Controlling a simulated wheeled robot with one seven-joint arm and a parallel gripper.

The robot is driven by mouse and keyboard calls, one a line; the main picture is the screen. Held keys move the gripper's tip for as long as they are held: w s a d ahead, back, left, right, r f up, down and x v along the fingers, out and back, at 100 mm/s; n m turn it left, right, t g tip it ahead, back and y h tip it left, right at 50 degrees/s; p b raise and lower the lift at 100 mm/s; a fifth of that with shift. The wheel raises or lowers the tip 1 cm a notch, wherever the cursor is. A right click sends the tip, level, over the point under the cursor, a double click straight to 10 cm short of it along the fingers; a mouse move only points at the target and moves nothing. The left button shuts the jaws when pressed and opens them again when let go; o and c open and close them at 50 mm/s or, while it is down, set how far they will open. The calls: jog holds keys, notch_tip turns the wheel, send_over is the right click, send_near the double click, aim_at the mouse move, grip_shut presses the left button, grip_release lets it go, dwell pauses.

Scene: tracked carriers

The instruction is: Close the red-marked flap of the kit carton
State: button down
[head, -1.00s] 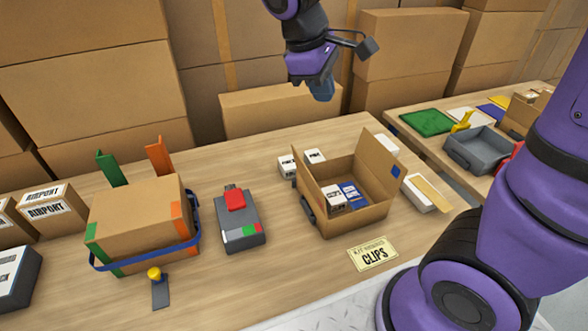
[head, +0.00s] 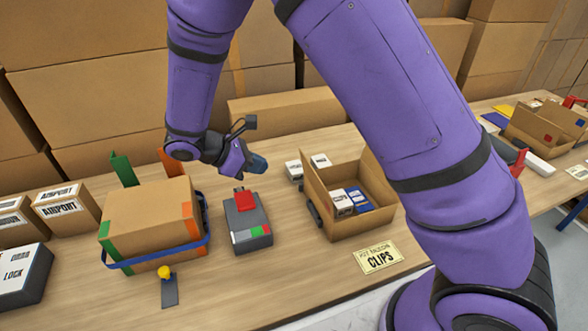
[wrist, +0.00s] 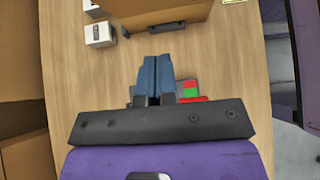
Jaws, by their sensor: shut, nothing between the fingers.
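An open carton (head: 345,228) stands mid-table with its left flap (head: 318,195) upright. White boxes and a blue box (head: 359,196) lie inside it. My arm covers its right side, and I see no red mark on it. A card reading CLIPS (head: 377,257) lies in front. A second open carton (head: 520,122), on the table at far right, shows a red mark (head: 548,138). My gripper (head: 260,164) is shut and empty, left of the middle carton and above the table. In the wrist view its blue fingers (wrist: 156,62) are together, with the carton's side (wrist: 165,20) beyond them.
A grey device with a red block (head: 247,220) stands below my gripper. A closed carton with a blue band (head: 150,222) is left of it. Small white boxes (wrist: 100,34) lie behind the middle carton. Bare table shows between the device and the middle carton.

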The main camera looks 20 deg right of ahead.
aim_at(313, 172)
jog(key=x, duration=0.4)
jog(key=d+r+x, duration=0.1)
jog(key=x, duration=0.7)
jog(key=shift+d+r, duration=0.1)
jog(key=shift+r, duration=0.3)
jog(key=shift+d+r, duration=0.1)
jog(key=shift+d, duration=0.4)
jog(key=shift+d+r+y, duration=0.15)
jog(key=shift+d+y, duration=0.25)
